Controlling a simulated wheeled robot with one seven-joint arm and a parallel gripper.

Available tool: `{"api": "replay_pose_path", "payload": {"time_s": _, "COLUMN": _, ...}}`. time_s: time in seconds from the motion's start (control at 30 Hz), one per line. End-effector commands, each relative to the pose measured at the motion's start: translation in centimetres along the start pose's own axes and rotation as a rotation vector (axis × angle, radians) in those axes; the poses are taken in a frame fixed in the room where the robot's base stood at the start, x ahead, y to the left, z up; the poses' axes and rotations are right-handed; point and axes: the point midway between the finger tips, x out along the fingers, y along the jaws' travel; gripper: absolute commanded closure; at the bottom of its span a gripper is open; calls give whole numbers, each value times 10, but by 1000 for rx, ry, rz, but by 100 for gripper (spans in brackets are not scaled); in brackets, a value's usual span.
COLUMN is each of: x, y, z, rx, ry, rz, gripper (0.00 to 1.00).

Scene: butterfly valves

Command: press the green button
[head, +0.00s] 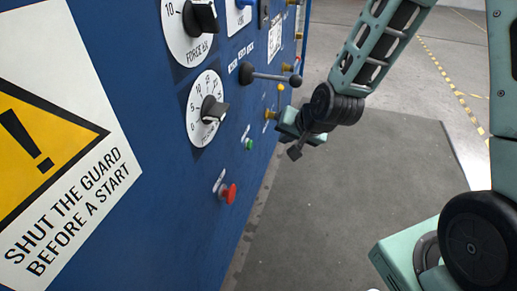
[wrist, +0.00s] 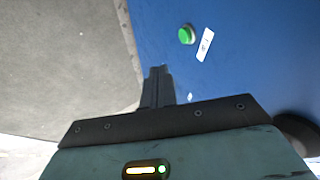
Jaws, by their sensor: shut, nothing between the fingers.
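The green button (head: 249,144) sits on the blue panel, above and right of a red mushroom button, with a small white label beside it. It also shows in the wrist view (wrist: 186,35) at the upper middle, with its label to its right. My gripper (head: 294,153) is shut and empty, out in front of the panel and to the right of the green button in the head view. In the wrist view the closed fingertips (wrist: 159,70) point up the picture, below and left of the button and apart from it.
The blue panel (head: 130,80) carries a red mushroom button (head: 228,193), a dial (head: 207,108) below another dial, and a lever (head: 270,76) with a ball end. A large warning sign (head: 50,150) is at left. The grey floor mat (head: 370,210) is clear.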

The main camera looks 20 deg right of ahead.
Motion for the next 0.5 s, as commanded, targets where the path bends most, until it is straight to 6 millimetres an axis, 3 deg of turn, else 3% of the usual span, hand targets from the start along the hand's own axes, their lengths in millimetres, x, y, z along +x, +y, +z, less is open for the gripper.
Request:
{"api": "replay_pose_path", "payload": {"time_s": 0.27, "x": 5, "y": 0, "z": 1, "rx": -2, "ry": -2, "rz": 0, "gripper": 100}}
{"api": "replay_pose_path", "payload": {"time_s": 0.5, "x": 44, "y": 1, "z": 3, "rx": -1, "ry": -5, "rz": 0, "gripper": 100}}
